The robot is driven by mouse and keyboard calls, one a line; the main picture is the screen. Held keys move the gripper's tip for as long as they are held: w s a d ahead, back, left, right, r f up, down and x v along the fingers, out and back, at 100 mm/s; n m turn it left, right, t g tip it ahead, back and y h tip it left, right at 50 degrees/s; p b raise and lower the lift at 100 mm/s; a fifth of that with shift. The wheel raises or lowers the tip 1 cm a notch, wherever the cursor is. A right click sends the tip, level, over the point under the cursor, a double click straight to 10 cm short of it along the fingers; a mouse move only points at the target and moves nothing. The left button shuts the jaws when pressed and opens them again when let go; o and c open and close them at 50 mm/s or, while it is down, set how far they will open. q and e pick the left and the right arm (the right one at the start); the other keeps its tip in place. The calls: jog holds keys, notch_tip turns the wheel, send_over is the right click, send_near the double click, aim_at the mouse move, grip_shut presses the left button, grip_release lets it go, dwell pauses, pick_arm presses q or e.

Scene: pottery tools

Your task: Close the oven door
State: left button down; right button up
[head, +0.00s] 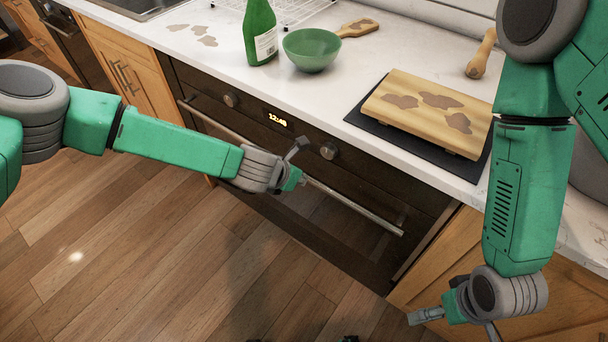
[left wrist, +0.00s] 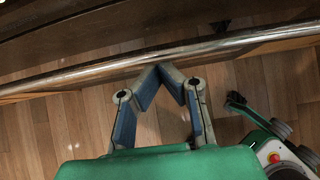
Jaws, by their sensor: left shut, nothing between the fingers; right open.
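The oven door (head: 335,228) is a dark panel below the control panel, with a long metal handle (head: 355,208). It looks upright and about flush with the front; I cannot tell whether a small gap remains. My left gripper (head: 299,177) is shut and empty at the middle of the handle, covering part of it. In the left wrist view, its fingertips (left wrist: 167,70) meet just by the handle bar (left wrist: 90,69); contact is unclear. My right gripper (head: 458,325) is open and empty, low at the right, in front of the wooden cabinet.
The counter above holds a green bottle (head: 260,32), a green bowl (head: 311,50), a stained wooden board (head: 400,86) on a dark plate (head: 362,122), and a wooden tool (head: 481,55). The wooden floor (head: 130,235) in front of the oven is clear.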

pick_arm(q)
notch_tip(320, 180, up, 10)
jog(key=w+d+f, duration=0.1)
jog(key=w+d, duration=0.1)
jog(key=s+a+f+m+g+y+b, duration=0.1)
jog(key=s+a+f+m, duration=0.7)
jog(key=s, duration=0.3)
jog(key=s+a+f+m+g+y+b, duration=0.1)
jog(key=s+a+f+m+g+y, duration=0.1)
jog(key=s+a+f+m, duration=0.6)
jog(key=s+a+r+m+g+y+b, duration=0.1)
jog(key=s+a+m+g+y+b, duration=0.1)
jog(key=s+a+m, duration=1.1)
jog(key=shift+s+a+g, duration=0.3)
jog(key=shift+s+a, duration=0.55)
jog(key=shift+s, duration=1.25)
pick_arm(e)
jog(key=shift+s+a+f, duration=0.1)
jog(key=shift+s+f, duration=0.1)
jog(key=shift+f, duration=0.8)
jog(key=shift+s+a+f, duration=0.1)
jog(key=shift+s+f, duration=0.1)
jog(key=shift+f, duration=0.8)
pick_arm(q)
jog(key=shift+w+a+f, duration=0.1)
jog(key=shift+a, duration=0.2)
pick_arm(e)
jog(key=shift+a+r, duration=0.1)
jog(key=shift+a, duration=0.15)
